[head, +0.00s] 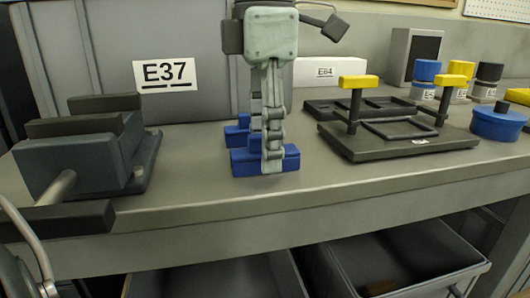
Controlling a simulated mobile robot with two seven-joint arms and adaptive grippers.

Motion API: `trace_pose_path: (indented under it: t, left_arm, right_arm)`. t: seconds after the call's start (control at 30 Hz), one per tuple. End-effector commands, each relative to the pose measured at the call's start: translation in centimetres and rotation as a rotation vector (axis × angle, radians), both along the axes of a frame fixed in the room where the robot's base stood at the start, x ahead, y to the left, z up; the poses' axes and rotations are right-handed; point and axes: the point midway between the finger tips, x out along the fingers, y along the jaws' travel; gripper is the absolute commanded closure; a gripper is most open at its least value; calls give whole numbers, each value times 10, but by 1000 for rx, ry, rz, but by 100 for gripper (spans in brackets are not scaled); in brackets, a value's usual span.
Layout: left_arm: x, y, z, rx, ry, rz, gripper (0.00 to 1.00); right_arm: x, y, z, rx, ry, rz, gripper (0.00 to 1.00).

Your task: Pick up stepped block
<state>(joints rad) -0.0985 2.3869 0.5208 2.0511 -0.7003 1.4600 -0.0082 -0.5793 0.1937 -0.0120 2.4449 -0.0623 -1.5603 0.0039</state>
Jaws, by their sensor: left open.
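A blue stepped block (246,163) sits on the grey workbench (200,192) near its middle. More blue shows just behind it, and I cannot tell whether it is a part of the same block. My left gripper (272,160) points straight down at the block, with its fingers seen nearly side-on. It is open. The near finger hides the middle of the block's front and reaches down to about its lower edge. I cannot tell whether it touches the block. My right gripper is not in view.
A dark vise (70,160) stands at the left. A dark plate fixture with yellow-topped posts (354,83) lies to the right. A round blue piece (498,122) and several blue, black and yellow-topped items stand farther right. Open drawers (400,265) are below. The bench front is clear.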

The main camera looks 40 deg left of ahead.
Motion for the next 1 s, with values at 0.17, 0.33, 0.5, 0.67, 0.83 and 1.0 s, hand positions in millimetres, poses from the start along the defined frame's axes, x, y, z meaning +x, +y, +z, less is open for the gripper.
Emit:
trace_pose_path:
  t: [0.17,0.33,0.5,0.67,0.83,1.0]
  left_arm:
    - [0,0,0,-1,-1,0,66]
    - [0,0,1,-1,-1,0,88]
    - [0,0,1,0,-1,0,100]
    - [0,0,1,0,-1,0,100]
    - [1,0,9,0,-3,0,100]
    - [1,0,32,0,-4,0,100]
  right_arm:
    - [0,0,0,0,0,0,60]
    - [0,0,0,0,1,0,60]
    - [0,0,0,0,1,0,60]
    - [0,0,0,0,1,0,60]
    - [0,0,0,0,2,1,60]
    - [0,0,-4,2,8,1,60]
